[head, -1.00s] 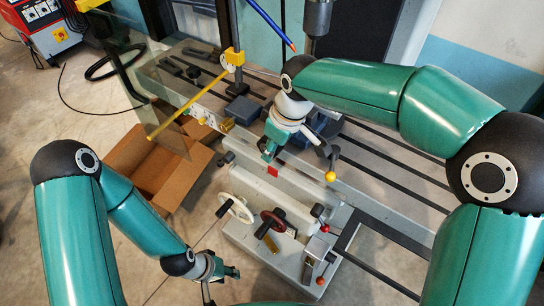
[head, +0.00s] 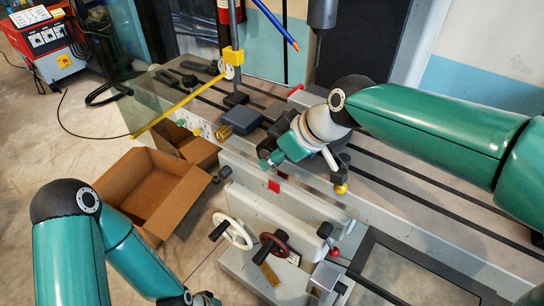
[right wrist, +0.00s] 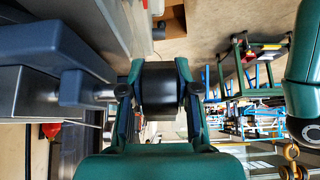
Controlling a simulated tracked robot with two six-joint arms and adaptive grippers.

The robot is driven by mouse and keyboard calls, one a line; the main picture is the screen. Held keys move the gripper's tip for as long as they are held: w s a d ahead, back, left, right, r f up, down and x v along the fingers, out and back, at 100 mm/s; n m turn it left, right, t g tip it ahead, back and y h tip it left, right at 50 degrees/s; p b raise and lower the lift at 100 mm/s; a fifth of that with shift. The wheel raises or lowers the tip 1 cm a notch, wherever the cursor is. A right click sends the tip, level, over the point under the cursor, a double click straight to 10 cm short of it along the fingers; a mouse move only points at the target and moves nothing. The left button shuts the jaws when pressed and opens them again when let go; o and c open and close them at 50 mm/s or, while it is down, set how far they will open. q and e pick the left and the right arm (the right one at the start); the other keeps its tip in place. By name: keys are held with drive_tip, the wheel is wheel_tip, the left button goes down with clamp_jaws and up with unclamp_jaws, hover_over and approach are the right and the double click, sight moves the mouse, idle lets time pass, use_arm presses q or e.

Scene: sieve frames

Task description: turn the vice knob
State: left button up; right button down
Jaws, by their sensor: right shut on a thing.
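The blue-grey vice (right wrist: 38,40) fills the left of the right wrist view, with a short metal shaft reaching from it toward my gripper. My right gripper (right wrist: 160,95) is shut on a black cylindrical knob (right wrist: 158,85), with one finger on each side of it. In the head view the right gripper (head: 270,160) lies at the front edge of the machine table, pointing left, and hides the knob. My left gripper (head: 205,299) is cut off at the bottom edge of the head view, away from the vice; its jaws are unclear.
The machine table (head: 400,170) has long dark slots. A white handwheel (head: 232,231) and a dark red handwheel (head: 274,245) stick out below it. An open cardboard box (head: 150,190) sits on the floor at left. A yellow bar (head: 180,105) crosses beside a clear panel.

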drive_tip(key=shift+d, duration=0.1)
drive_tip(key=c, duration=0.9)
unclamp_jaws()
drive_tip(key=shift+d, duration=0.1)
drive_tip(key=shift+o, duration=0.3)
drive_tip(key=v, duration=1.1)
drive_tip(key=shift+r, duration=0.35)
drive_tip(key=shift+s+d, duration=0.1)
